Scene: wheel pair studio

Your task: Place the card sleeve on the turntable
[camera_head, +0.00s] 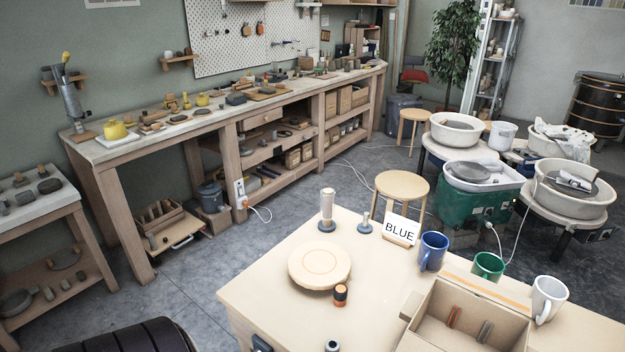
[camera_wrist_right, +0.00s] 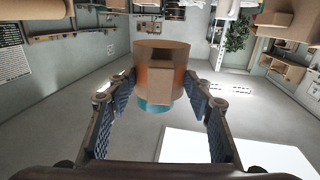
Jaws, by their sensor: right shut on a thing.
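My right gripper (camera_wrist_right: 160,88) shows in the right wrist view, its blue-padded fingers shut on either side of the brown card sleeve (camera_wrist_right: 174,68). The sleeve is rounded, with orange at its sides and a teal part below; I cannot tell whether the teal belongs to it. The turntable (camera_head: 320,267), a pale round disc with a thin orange ring on its empty top, sits on the wooden table (camera_head: 262,290) in the head view. Neither gripper shows in the head view, and the sleeve is not seen there.
An orange and black cylinder (camera_head: 340,295) stands close in front of the turntable. Behind it are a pale-topped post (camera_head: 326,208) and a BLUE sign (camera_head: 401,229). Blue (camera_head: 432,251), green (camera_head: 487,267) and white (camera_head: 547,299) mugs stand right, near an open cardboard box (camera_head: 462,330).

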